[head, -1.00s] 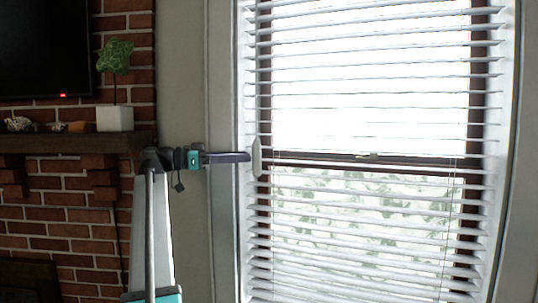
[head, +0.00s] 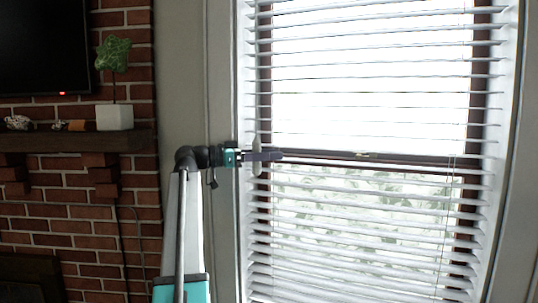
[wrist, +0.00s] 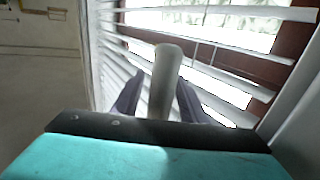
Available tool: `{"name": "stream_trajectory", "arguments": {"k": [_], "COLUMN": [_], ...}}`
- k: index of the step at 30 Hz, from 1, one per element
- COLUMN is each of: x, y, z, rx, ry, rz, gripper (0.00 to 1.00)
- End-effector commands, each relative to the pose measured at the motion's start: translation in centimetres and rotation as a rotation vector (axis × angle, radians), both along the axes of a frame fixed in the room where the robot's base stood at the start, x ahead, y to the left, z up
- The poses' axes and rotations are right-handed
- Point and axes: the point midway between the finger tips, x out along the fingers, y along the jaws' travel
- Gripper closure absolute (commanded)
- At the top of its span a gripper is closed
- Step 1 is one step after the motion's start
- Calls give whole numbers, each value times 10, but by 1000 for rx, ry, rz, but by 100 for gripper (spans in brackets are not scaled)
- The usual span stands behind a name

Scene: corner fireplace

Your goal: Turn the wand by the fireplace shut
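The wand (head: 257,139) is a short, pale upright handle at the left edge of the white window blinds (head: 370,100). In the wrist view the wand (wrist: 164,75) stands as a grey-white rod between the two dark fingers. My gripper (head: 276,156) reaches in from the left, level with the window's middle rail, its fingertips past the wand. In the wrist view my gripper (wrist: 160,92) is open around the wand, with a gap showing at the left finger; contact on the right is unclear. The slats are tilted open, with the bright outdoors showing between them.
The brick fireplace (head: 75,232) with a wooden mantel (head: 75,140) is at the left. A white pot (head: 115,117) with a green plant stands on the mantel, with small ornaments beside it. A dark TV (head: 40,45) hangs above. Window trim (head: 222,80) flanks the blinds.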

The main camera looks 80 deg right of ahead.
Motion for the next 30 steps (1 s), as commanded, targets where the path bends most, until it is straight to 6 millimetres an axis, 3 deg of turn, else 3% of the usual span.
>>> {"name": "stream_trajectory", "arguments": {"k": [4, 9, 11, 23, 30], "x": [0, 1, 1, 1, 3], "y": [0, 0, 0, 0, -3], "z": [0, 0, 0, -2, -4], "rx": [0, 0, 0, -1, -3], "ry": [0, 0, 0, 1, 0], "rz": [0, 0, 0, 50, 175], "gripper": [64, 93, 100, 100, 100]}}
